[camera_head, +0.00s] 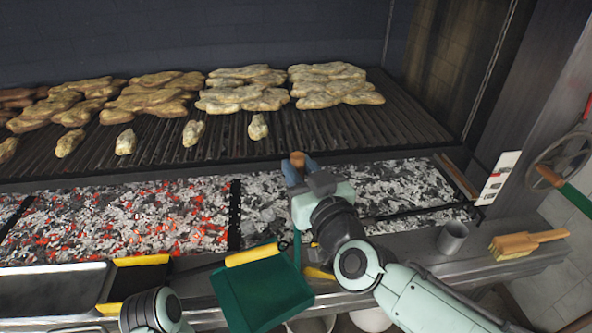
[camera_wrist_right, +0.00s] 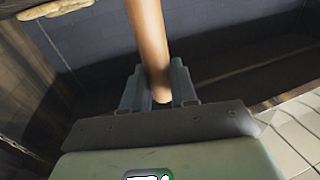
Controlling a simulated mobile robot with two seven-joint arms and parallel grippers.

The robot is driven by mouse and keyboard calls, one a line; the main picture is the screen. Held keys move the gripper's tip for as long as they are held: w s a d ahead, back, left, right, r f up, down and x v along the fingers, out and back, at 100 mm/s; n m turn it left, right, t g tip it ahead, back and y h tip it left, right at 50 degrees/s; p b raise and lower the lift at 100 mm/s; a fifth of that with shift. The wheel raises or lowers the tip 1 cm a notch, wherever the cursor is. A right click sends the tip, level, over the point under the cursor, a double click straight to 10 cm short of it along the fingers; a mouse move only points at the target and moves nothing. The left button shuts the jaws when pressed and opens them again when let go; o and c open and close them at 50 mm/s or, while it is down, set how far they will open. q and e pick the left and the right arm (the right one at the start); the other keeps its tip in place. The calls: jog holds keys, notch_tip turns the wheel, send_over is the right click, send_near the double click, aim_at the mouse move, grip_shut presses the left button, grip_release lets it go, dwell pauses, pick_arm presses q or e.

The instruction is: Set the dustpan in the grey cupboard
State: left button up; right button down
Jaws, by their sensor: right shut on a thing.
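A green dustpan-like scoop (camera_head: 262,292) with a yellow edge is at the front edge of the grill, at the bottom centre of the head view. My right gripper (camera_head: 300,172) is above the coals, up and to the right of the scoop. It is shut on a brown wooden handle (camera_head: 297,159). In the right wrist view the wooden handle (camera_wrist_right: 150,45) runs up from between the fingers (camera_wrist_right: 160,92) and out of the picture. I cannot tell what it belongs to. My left gripper is out of view. I cannot make out a grey cupboard.
Meat pieces (camera_head: 335,84) lie on the grill grate (camera_head: 400,125) behind a trough of glowing coals (camera_head: 130,220). A metal tray (camera_head: 50,285) is at the lower left. A grey cup (camera_head: 452,238) and a wooden brush (camera_head: 527,243) are on the right ledge. A handwheel (camera_head: 562,160) is at the right.

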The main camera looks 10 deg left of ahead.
jog(key=shift+x, duration=1.05)
jog(key=shift+s+d+f+b, duration=0.1)
jog(key=shift+f+b, duration=0.4)
jog(key=shift+f, duration=0.15)
jog(key=shift+f, duration=0.1)
jog(key=c, duration=0.9)
grip_release()
jog(key=shift+f, duration=0.15)
